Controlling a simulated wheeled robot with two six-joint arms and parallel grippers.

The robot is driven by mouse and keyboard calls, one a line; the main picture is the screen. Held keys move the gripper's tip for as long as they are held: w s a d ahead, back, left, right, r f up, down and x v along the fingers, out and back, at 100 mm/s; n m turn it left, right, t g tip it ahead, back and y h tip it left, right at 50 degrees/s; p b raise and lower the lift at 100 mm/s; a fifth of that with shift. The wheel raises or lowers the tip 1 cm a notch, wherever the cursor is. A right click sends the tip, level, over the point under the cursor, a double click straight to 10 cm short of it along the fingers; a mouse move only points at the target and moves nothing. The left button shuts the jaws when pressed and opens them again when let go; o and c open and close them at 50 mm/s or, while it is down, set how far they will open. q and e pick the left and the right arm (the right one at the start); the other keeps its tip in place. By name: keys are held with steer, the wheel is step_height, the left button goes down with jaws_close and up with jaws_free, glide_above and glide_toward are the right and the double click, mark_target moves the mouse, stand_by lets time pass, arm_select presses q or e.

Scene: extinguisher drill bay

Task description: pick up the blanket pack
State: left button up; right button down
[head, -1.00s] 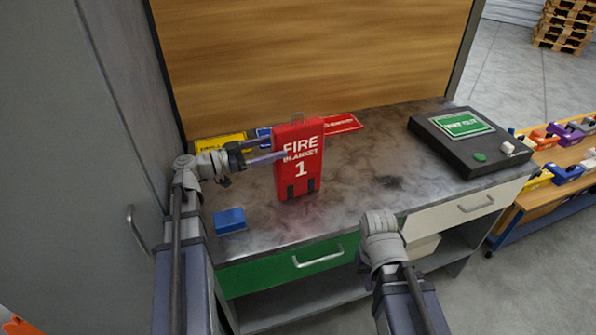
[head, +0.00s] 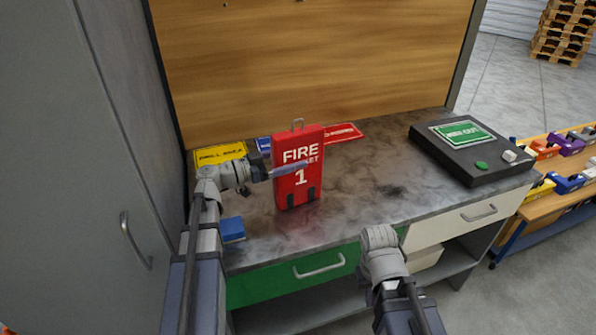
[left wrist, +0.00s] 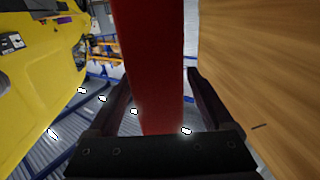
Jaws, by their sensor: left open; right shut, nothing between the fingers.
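My left gripper (head: 288,171) is open at the pack, coming from the left. One finger crosses the pack's front and covers part of the lettering; the other is hidden behind it in the head view. In the left wrist view the red pack (left wrist: 152,75) lies between the two spread fingers (left wrist: 155,98), with a gap on each side. My right arm is low at the bench front; its fingers do not show.
A blue block (head: 232,229) lies on the bench (head: 360,205) at the left front. Flat yellow (head: 220,154), blue and red (head: 343,133) signs lie behind the pack. A black box with a green sign (head: 462,133) sits at right. A grey cabinet (head: 125,150) borders the left.

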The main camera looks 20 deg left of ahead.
arm_select(q)
steer(key=shift+x, duration=1.15)
steer(key=shift+c, duration=0.4)
jaws_close()
